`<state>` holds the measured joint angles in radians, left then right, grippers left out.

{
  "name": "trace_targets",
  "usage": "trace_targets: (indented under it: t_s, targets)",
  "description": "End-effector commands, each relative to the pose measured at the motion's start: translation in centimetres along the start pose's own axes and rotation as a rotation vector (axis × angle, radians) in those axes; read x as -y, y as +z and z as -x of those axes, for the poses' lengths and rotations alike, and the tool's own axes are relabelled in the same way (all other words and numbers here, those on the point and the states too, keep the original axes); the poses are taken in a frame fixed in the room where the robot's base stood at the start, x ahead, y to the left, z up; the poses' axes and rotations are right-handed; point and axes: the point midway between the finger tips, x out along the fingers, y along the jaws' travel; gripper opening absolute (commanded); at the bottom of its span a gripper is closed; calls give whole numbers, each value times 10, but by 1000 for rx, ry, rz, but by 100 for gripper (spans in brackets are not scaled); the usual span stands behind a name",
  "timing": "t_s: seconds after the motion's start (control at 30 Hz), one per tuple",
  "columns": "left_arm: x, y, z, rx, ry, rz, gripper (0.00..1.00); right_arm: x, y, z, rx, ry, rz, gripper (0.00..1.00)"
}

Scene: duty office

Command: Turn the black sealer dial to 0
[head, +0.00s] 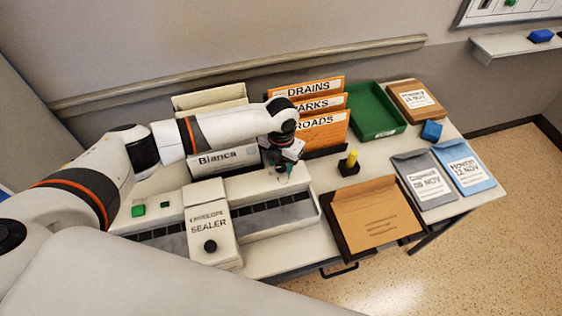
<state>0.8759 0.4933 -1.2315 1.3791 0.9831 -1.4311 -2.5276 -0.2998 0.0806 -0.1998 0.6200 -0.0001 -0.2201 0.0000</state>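The black sealer dial (210,246) is a small round knob on the lower front part of the white envelope sealer (203,213). I cannot read its setting or any scale at this size. The sealer lies on the table at the left, and a dark grey track runs along it on both sides. My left gripper (284,174) hangs over the sealer's right end, behind and to the right of the dial and well apart from it. Its fingers are small and partly hidden, so I cannot tell whether they are open. My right gripper is not in view.
Orange folders (322,134) and a Bianca folder (227,160) stand behind the sealer. A brown envelope (376,217) lies in a dark tray to its right. A yellow-handled stamp (350,163) and a green tray (376,112) stand farther back. Grey and blue envelopes lie right.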

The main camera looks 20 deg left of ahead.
Motion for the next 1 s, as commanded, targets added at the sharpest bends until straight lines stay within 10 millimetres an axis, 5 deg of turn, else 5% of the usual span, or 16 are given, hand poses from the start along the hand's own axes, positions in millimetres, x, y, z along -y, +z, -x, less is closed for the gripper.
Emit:
trace_targets:
  t_s: [0.43,1.0]
  targets:
    - [0,0,8,0,0,1,52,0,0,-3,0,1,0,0]
    - [0,0,110,-1,0,1,52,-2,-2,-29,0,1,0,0]
